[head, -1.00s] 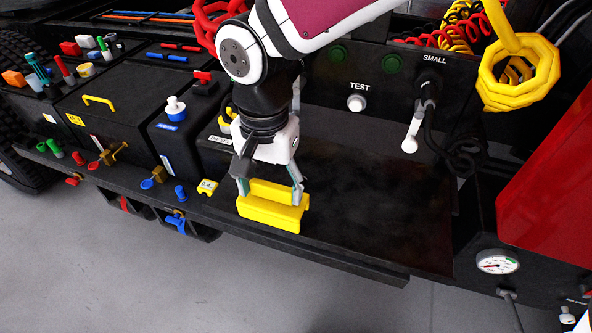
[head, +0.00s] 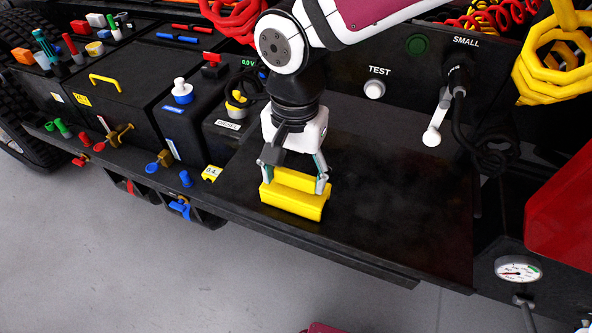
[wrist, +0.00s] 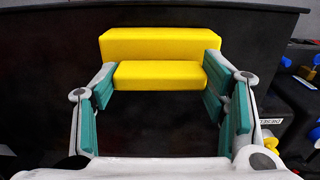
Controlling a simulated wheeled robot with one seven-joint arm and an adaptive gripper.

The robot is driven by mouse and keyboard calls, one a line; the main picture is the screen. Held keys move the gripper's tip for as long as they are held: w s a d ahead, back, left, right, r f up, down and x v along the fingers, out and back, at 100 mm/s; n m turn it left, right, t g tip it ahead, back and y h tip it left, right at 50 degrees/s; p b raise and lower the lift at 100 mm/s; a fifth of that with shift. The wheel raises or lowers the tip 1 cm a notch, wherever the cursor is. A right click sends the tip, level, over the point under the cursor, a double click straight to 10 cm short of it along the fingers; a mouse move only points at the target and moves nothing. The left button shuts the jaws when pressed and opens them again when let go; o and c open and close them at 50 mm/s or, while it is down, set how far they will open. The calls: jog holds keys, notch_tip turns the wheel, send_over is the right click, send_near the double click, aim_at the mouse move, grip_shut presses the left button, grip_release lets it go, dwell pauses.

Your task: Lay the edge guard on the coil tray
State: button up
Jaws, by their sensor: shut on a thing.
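The yellow edge guard (head: 292,201) is an angled bar. My gripper (head: 294,183) is shut on it, with one finger at each end of its upper flange. In the wrist view the guard (wrist: 160,75) spans between the green-padded fingers of my gripper (wrist: 160,80). The guard is over the front part of a bare black deck (head: 390,225); I cannot tell whether it touches the deck. Red coils (head: 478,20) and yellow coils show at the back right, behind the labelled panel. I cannot make out a coil tray there for certain.
A black panel (head: 405,75) with a TEST knob (head: 375,89) and a white lever (head: 434,130) stands behind the deck. Black boxes (head: 115,85) are at left. The deck's right side is clear.

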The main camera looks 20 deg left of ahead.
jog(key=o, duration=1.3)
jog(key=shift+c, duration=0.2)
notch_tip(320, 180, up, 12)
